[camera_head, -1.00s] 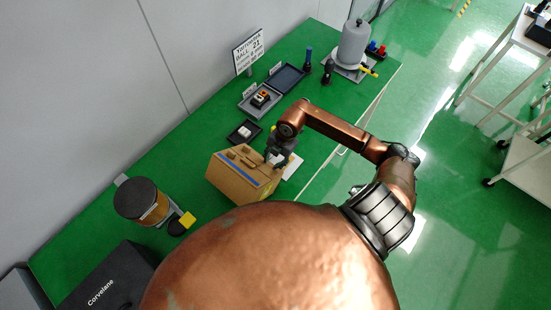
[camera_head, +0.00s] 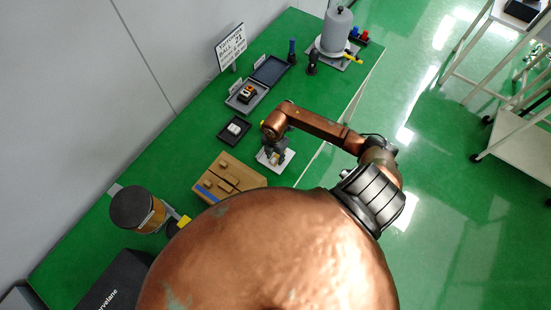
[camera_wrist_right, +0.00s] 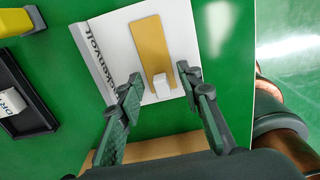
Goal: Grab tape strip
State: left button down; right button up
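In the right wrist view a flat tan strip (camera_wrist_right: 151,45) lies on a white card (camera_wrist_right: 113,35) with printed lettering. A small white block or tab (camera_wrist_right: 161,82) is at the strip's lower end. My right gripper (camera_wrist_right: 162,79) is open, its fingertips on either side of this tab with gaps. In the head view the right gripper (camera_head: 276,150) hangs over the white card (camera_head: 287,163), hiding most of it. A blue strip (camera_head: 206,194) lies along the cardboard box (camera_head: 233,173). Which strip is the tape cannot be told. My left gripper is not in view.
Beside the card is a small dark tray (camera_head: 233,130) with white pieces. Behind it stand an open case (camera_head: 246,96) and a sign (camera_head: 231,47). A dark-topped round container (camera_head: 137,208) stands left of the box. The green table is clear between these.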

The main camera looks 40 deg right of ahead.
jog(key=c, duration=0.9)
jog(key=shift+o, duration=0.2)
jog(key=shift+r, duration=0.15)
